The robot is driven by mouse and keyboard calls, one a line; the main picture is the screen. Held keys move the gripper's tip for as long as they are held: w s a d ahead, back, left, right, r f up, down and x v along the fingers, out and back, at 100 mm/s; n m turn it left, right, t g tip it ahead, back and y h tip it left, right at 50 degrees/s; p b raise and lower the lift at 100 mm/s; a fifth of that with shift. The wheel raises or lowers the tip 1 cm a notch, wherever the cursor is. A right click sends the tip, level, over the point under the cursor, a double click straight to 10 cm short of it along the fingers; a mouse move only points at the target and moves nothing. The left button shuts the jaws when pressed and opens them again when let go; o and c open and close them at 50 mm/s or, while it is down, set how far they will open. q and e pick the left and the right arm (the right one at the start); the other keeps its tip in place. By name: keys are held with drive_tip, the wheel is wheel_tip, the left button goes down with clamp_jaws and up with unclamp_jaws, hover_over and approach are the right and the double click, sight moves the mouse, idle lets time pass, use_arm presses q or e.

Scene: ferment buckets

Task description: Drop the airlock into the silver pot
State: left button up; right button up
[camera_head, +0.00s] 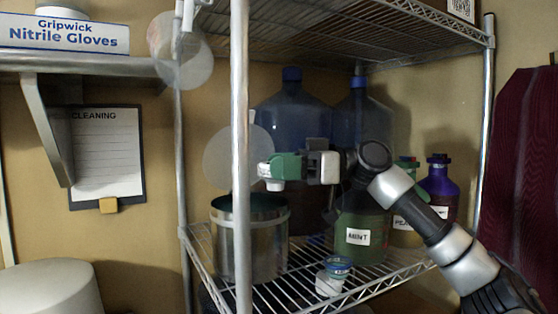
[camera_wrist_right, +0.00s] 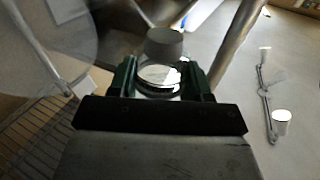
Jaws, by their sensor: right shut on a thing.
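The silver pot (camera_head: 250,245) stands open on the wire shelf, behind the front post of the rack. In the right wrist view the airlock (camera_wrist_right: 160,75) sits between the two green fingers of the gripper (camera_wrist_right: 161,82), as a clear round piece with a grey top. The inside of the pot is mostly hidden. My left gripper is not in view.
The rack's front post (camera_head: 241,130) stands close to the gripper. Large blue jugs (camera_head: 290,108) are behind. A green bottle (camera_head: 360,222), a small blue-lidded jar (camera_head: 337,270) and a purple bottle (camera_head: 440,185) stand to the pot's right. Translucent discs (camera_head: 226,155) show at left.

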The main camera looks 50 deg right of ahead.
drive_tip(key=shift+w+d+p, duration=0.2)
drive_tip(key=shift+w+p, duration=0.1)
drive_tip(key=shift+w, duration=0.1)
drive_tip(key=w+d+f+p, duration=0.2)
drive_tip(key=w+f+p, duration=0.2)
drive_tip(key=w, duration=0.4)
drive_tip(key=shift+d+p, duration=0.15)
drive_tip(key=shift+p, duration=0.3)
drive_tip(key=shift+r, duration=0.1)
drive_tip(key=o, duration=1.4)
